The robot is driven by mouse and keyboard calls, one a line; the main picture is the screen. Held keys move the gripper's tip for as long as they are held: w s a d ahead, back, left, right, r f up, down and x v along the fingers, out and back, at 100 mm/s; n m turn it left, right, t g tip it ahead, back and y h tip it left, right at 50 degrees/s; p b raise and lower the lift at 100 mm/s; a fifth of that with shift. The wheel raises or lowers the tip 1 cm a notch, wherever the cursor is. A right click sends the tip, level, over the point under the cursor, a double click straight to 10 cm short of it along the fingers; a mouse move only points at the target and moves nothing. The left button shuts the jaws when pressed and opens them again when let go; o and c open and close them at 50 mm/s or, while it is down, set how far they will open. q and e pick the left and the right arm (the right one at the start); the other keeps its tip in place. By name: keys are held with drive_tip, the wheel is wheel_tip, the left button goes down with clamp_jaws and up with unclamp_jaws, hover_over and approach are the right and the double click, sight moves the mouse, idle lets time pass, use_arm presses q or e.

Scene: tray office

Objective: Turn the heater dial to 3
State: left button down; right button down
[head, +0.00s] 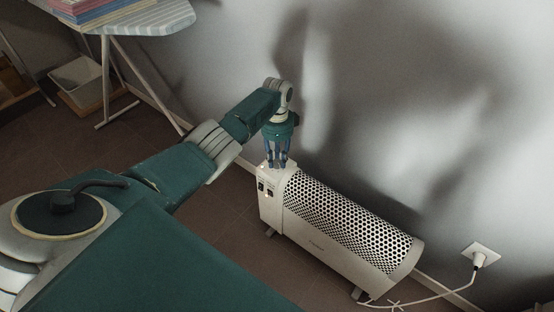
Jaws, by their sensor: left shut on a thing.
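The white heater (335,250) stands on the floor against the wall, with a perforated grille along its top and a control panel at its left end. Small dark switches (265,189) show on that panel. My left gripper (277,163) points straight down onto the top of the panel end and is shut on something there. The dial is hidden between the fingers, so its setting cannot be read. My right gripper is not in view.
A white cord runs from the heater to a wall socket (485,253) at the right. An ironing board (150,17) with folded cloths stands at the upper left, near a pale bin (84,88). The brown floor left of the heater is clear.

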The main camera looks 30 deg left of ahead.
sight(279, 160)
use_arm(q)
drive_tip(key=shift+m, duration=2.4)
drive_tip(key=c, duration=1.4)
unclamp_jaws()
drive_tip(key=shift+c, duration=0.2)
drive_tip(key=shift+r, duration=0.1)
wheel_tip(279, 160, up, 12)
drive_tip(key=shift+w, duration=0.4)
